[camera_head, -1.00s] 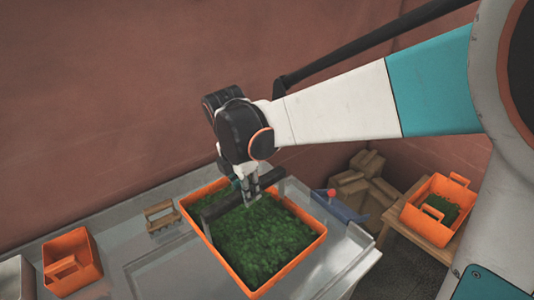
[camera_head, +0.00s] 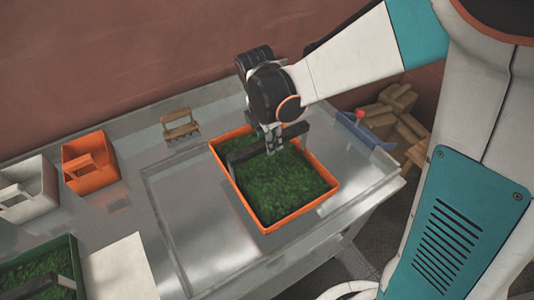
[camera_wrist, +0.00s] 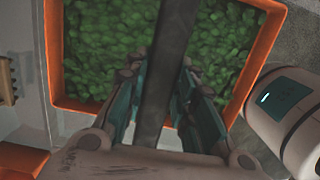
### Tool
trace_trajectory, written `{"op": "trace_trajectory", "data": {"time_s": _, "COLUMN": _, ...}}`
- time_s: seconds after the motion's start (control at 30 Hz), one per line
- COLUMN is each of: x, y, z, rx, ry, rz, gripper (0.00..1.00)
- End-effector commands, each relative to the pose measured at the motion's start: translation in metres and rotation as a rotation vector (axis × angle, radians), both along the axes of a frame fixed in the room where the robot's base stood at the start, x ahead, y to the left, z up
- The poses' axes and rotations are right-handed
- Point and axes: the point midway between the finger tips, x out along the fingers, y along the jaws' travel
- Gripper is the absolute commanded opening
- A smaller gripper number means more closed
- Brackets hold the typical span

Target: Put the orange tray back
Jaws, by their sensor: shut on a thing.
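The orange tray (camera_head: 266,224) is full of green leafy material and has a dark bar handle (camera_head: 238,158) across it. It is over the right part of the metal table; I cannot tell whether it touches the top. My gripper (camera_head: 271,148) is shut on the dark handle near its middle. In the wrist view, my gripper (camera_wrist: 165,95) has its fingers on both sides of the dark handle (camera_wrist: 168,60), with the orange tray's rim (camera_wrist: 54,50) around the green fill.
The metal table (camera_head: 185,225) has a recessed area left of the tray. An orange bin (camera_head: 88,178), a white bin (camera_head: 25,205), a wooden brush-like tool (camera_head: 180,128) and a green tray (camera_head: 60,250) stand to the left. A blue item (camera_head: 360,130) is at the right edge.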

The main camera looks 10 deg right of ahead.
Motion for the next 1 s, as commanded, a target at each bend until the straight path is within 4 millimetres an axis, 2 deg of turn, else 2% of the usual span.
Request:
{"op": "trace_trajectory", "data": {"time_s": 0.03, "x": 0.000, "y": 0.000, "z": -0.017, "rx": 0.000, "ry": 0.000, "rz": 0.000, "gripper": 0.00}}
{"op": "trace_trajectory", "data": {"time_s": 0.23, "x": 0.000, "y": 0.000, "z": -0.049, "rx": 0.000, "ry": 0.000, "rz": 0.000, "gripper": 0.00}}
{"op": "trace_trajectory", "data": {"time_s": 0.57, "x": 0.000, "y": 0.000, "z": -0.066, "rx": 0.000, "ry": 0.000, "rz": 0.000, "gripper": 0.00}}
{"op": "trace_trajectory", "data": {"time_s": 0.8, "x": 0.000, "y": 0.000, "z": -0.098, "rx": 0.000, "ry": 0.000, "rz": 0.000, "gripper": 0.00}}
{"op": "trace_trajectory", "data": {"time_s": 1.0, "x": 0.000, "y": 0.000, "z": -0.100, "rx": 0.000, "ry": 0.000, "rz": 0.000, "gripper": 0.00}}
